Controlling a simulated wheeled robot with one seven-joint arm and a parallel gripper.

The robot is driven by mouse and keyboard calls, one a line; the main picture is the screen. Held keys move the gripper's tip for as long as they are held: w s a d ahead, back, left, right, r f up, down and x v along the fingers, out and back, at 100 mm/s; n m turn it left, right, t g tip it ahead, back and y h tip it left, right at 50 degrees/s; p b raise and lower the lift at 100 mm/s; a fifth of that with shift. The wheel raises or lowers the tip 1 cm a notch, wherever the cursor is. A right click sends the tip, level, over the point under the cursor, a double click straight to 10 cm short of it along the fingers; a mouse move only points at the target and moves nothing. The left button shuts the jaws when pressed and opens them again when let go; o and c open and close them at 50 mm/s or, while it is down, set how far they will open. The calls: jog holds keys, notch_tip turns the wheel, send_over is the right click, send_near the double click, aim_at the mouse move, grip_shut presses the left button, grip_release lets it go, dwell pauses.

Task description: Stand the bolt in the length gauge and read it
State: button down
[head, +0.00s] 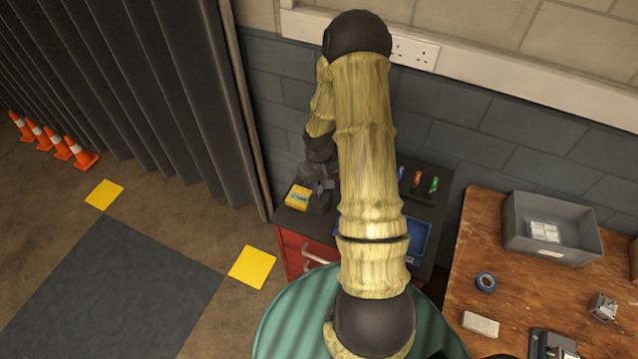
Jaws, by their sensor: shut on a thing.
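My gripper (318,187) is small and dark in the head view, over the back left of the red tool cabinet's dark top (424,212). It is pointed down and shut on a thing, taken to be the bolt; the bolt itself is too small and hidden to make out. Just left of the gripper, and close to it, a yellow-faced block (298,197) stands on the cabinet's left corner. I cannot tell if this is the length gauge, or whether the gripper touches it. My arm hides the middle of the cabinet top.
A blue tray (419,243) and a rack of coloured-handled tools (418,184) are on the cabinet, right of my arm. The wooden bench (465,265) at right bears a grey bin (550,222) and blue tape (485,282). A wall stands behind; floor at left is open, with orange cones (82,152).

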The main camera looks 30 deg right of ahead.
aim_at(319, 187)
jog(key=shift+f+b, duration=1.2)
jog(key=shift+f, duration=0.5)
dwell(0.7)
jog(key=c, duration=1.3)
grip_release()
jog(key=shift+o, duration=0.2)
jog(key=shift+r, duration=0.2)
notch_tip(319, 187, up, 17)
jog(key=b, duration=0.1)
